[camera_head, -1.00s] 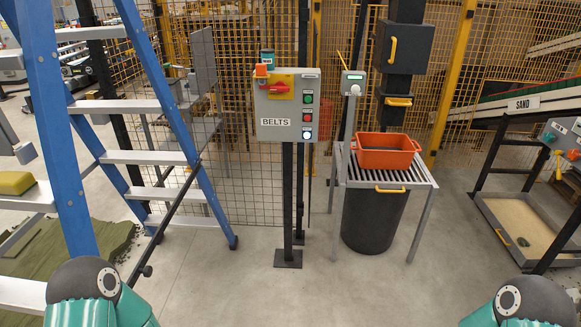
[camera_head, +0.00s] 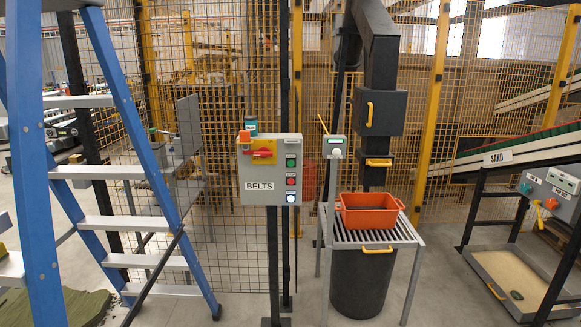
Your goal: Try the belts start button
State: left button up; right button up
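The grey BELTS control box (camera_head: 269,171) stands on a dark post in the middle of the view. Its right side carries a green button (camera_head: 291,162) at the top, a red button (camera_head: 291,180) below it and a lit white-blue button (camera_head: 291,198) at the bottom. A red rotary handle on a yellow plate (camera_head: 263,152) sits at the upper left of the box, with an orange item at its left end. Neither gripper is in view, and no part of my arms shows now.
A blue stepladder (camera_head: 116,110) stands left of the box. An orange bin (camera_head: 368,214) sits on a slatted stand (camera_head: 376,237) over a black drum to the right. Farther right is a SAND unit with a tray (camera_head: 516,279). Yellow mesh fencing lies behind.

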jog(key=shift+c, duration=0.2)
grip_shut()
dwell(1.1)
